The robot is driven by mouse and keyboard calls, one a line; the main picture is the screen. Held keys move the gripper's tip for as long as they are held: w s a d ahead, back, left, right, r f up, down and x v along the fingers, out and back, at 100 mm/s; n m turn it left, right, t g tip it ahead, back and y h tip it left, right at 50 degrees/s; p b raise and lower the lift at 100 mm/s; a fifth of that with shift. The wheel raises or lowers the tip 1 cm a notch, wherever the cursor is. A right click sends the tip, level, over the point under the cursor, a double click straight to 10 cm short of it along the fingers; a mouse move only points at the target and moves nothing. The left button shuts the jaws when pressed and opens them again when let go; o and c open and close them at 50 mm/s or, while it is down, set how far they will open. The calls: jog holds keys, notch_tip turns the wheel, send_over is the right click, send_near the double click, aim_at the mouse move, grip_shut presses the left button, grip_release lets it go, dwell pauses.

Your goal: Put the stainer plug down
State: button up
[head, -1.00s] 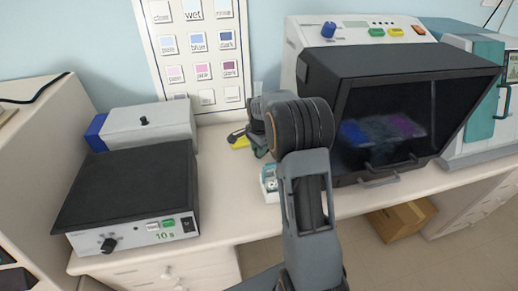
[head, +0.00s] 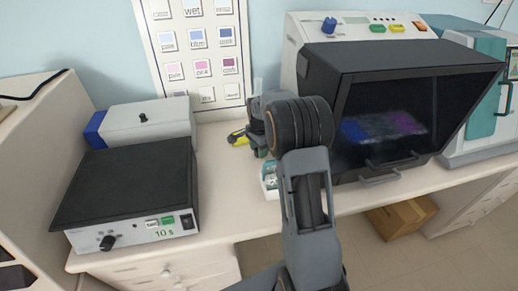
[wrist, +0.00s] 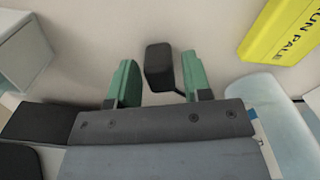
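My gripper, with green fingers (wrist: 160,82), is open in the wrist view. The black stainer plug (wrist: 160,66) sits between the fingertips, with a narrow gap visible on each side. A bit of dark cable shows at its lower right. The pale bench surface is behind it; I cannot tell exactly how the plug touches it. In the head view my arm hides the plug and most of my gripper. The stainer (head: 400,65), with a dark hood, stands to the right of my arm.
A yellow tag (wrist: 283,30) reading "RUN PALE" lies beside my gripper. A black-topped heater box (head: 130,185) and a grey-white box (head: 150,125) stand at left. A small white-teal container (head: 269,183) is by my arm. The bench (head: 225,205) between is clear.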

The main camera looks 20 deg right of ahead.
jog(key=shift+o, duration=0.6)
jog(key=shift+r, duration=0.15)
jog(key=shift+r+p, duration=0.35)
notch_tip(320, 180, up, 12)
jog(key=s+a+r+n+t, duration=0.1)
jog(key=s+a+r+n, duration=0.1)
jog(key=s+a+n, duration=0.3)
jog(key=s+a+r+n+t, duration=0.1)
jog(key=s+a+r+n, duration=0.15)
jog(key=s, duration=0.35)
jog(key=s+a+f+n+t, duration=0.1)
jog(key=s+f+n, duration=0.1)
jog(key=s+n, duration=0.2)
jog(key=s+a+f+n+t, duration=0.1)
jog(key=s+a+f+n, duration=0.1)
jog(key=s, duration=0.6)
jog(key=shift+s+a+f+n, duration=0.3)
jog(key=shift+f+n, duration=0.45)
jog(key=shift+n, duration=0.5)
